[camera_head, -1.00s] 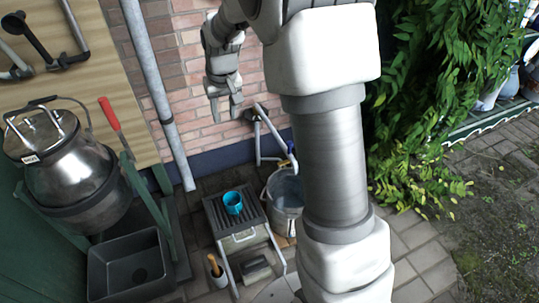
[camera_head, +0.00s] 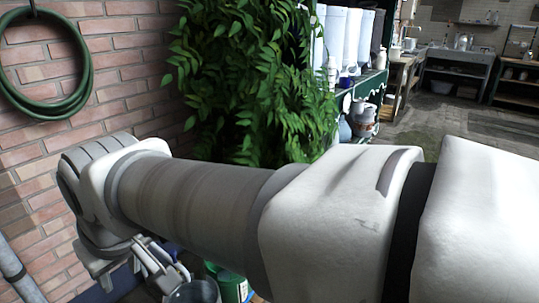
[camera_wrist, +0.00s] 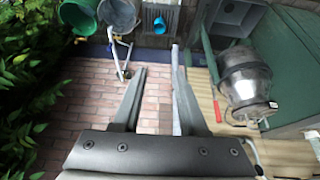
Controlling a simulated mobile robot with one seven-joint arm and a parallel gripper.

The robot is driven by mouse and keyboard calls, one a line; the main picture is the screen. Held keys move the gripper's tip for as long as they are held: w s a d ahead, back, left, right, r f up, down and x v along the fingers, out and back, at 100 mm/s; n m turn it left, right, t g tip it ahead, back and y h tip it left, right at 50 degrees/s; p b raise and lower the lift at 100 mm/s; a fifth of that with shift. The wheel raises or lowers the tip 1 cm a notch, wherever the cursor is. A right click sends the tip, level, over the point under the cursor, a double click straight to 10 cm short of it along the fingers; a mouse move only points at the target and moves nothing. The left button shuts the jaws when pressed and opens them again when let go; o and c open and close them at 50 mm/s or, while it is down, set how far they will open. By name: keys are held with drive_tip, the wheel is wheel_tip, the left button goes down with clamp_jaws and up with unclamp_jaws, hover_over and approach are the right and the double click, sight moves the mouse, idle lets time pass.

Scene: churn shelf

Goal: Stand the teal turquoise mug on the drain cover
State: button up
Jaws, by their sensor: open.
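The teal mug (camera_wrist: 159,25) stands on a dark slatted top (camera_wrist: 148,14) near the upper edge of the wrist view. It is not in the head view. My gripper (camera_wrist: 160,70) is open and empty, with its two fingers apart over the brick wall side and pointing toward the mug. The mug is well beyond the fingertips. In the head view my gripper (camera_head: 150,262) hangs at the lower left, partly hidden by my arm. I cannot make out a separate drain cover in either view.
In the wrist view, a grey bucket (camera_wrist: 118,16) and a green bucket (camera_wrist: 78,14) stand left of the mug. A metal churn (camera_wrist: 245,82) and a dark crate (camera_wrist: 236,12) are at the right. Leafy plants (camera_head: 250,80) and a coiled hose (camera_head: 84,60) show in the head view.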

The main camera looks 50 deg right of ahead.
drive_tip(key=s, duration=0.2)
drive_tip(key=s+f, duration=0.1)
drive_tip(key=s, duration=0.1)
drive_tip(key=shift+s, duration=0.25)
drive_tip(key=shift+r, duration=0.1)
wheel_tip(320, 180, up, 23)
drive_tip(key=p, duration=2.3)
drive_tip(key=shift+r, duration=0.15)
